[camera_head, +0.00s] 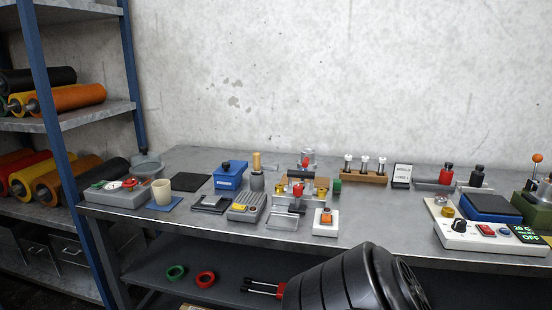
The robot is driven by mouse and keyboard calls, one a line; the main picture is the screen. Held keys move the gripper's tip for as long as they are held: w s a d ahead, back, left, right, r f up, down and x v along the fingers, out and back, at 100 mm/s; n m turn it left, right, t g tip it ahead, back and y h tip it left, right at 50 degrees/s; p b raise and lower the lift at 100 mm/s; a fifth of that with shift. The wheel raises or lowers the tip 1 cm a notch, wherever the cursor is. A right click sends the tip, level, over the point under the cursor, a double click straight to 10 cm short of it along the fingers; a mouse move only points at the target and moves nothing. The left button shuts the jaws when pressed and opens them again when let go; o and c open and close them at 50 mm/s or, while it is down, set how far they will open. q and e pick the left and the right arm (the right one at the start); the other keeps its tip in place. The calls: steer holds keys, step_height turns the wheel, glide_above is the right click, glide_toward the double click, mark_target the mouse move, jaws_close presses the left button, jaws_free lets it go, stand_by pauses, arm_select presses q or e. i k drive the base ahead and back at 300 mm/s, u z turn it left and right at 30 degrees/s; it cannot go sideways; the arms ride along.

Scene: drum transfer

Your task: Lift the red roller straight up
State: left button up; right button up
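The red roller (28,161) lies on the lower level of the blue-framed rack at the left, behind a yellow roller (33,175) and partly hidden by it and by the rack post. My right gripper (249,286) shows at the bottom middle, in front of the workbench's lower shelf. Its two thin fingers point left with a gap between them, and nothing is between them. It is far to the right of the red roller. My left gripper is not in view.
Orange (60,184) and black rollers lie beside the yellow one. More rollers lie on the rack shelf (95,117) above. The blue post (51,90) stands in front of the rollers. A workbench (380,225) crowded with small items stands to the right.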

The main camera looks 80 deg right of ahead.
mark_target(446, 175)
steer(key=z, duration=2.4)
